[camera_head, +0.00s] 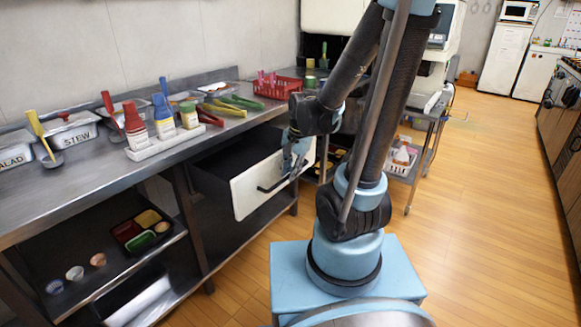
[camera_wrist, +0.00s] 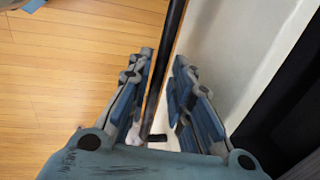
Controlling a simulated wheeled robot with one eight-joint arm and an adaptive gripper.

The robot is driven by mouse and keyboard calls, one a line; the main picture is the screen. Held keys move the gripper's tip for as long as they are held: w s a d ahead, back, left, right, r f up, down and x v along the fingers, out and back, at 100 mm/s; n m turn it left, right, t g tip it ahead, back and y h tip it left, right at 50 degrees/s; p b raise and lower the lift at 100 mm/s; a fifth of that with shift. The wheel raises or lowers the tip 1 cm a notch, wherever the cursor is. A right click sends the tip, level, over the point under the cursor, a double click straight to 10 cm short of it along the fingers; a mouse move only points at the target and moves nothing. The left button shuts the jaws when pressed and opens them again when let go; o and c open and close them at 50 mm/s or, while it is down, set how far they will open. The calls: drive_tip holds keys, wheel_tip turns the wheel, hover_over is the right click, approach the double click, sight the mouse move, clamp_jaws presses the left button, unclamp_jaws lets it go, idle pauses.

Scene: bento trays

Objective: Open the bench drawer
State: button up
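The bench drawer (camera_head: 225,170) stands well out from under the steel bench, its dark interior showing. Its white front (camera_head: 255,192) faces the floor space and also shows at the right in the wrist view (camera_wrist: 240,55). The black bar handle (camera_head: 272,187) runs along the front. My gripper (camera_head: 293,160) is at the right part of the handle. In the wrist view my gripper's blue-grey fingers (camera_wrist: 162,85) lie close on both sides of the handle (camera_wrist: 169,40), closed around it. Exact finger contact is hard to see.
The bench top (camera_head: 95,180) holds lidded trays, bottles in a white rack (camera_head: 165,142), tongs and a red basket (camera_head: 278,88). A lower shelf holds a bento tray (camera_head: 140,230) and small cups. A metal cart (camera_head: 425,150) stands behind my arm. The wooden floor at right is clear.

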drive_tip(key=shift+r, duration=0.1)
wheel_tip(320, 180, up, 11)
drive_tip(key=s+d, duration=0.1)
drive_tip(key=shift+s+d+r, duration=0.2)
drive_tip(key=shift+d, duration=0.2)
idle(0.4)
drive_tip(key=s+d+f+n+h, duration=0.1)
drive_tip(key=s+d+f+n, duration=0.7)
drive_tip(key=s, duration=0.4)
drive_tip(key=shift+s+d+t+h, duration=0.3)
drive_tip(key=shift+d+t, duration=0.1)
drive_tip(key=shift+d, duration=0.45)
drive_tip(key=shift+w+f, duration=0.15)
drive_tip(key=shift+w, duration=0.35)
